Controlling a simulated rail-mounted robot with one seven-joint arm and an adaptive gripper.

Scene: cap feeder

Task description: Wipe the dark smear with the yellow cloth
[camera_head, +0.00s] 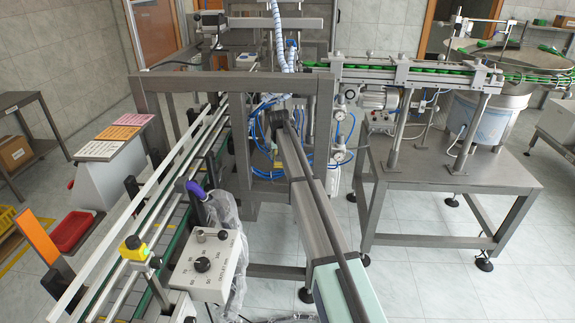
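I cannot make out a yellow cloth or a dark smear in the head view. A small pale yellow patch (280,164) shows among the blue tubes in the middle, too small to identify. My gripper is not in view, so whether it is open or holds anything is not shown.
A grey control box (208,265) stands by the conveyor rails (160,200). A long beam (312,205) runs through the centre. A steel table (440,170) stands at right under a line of green caps (435,70). A red bin (70,231) is at left. Tiled floor is clear at lower right.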

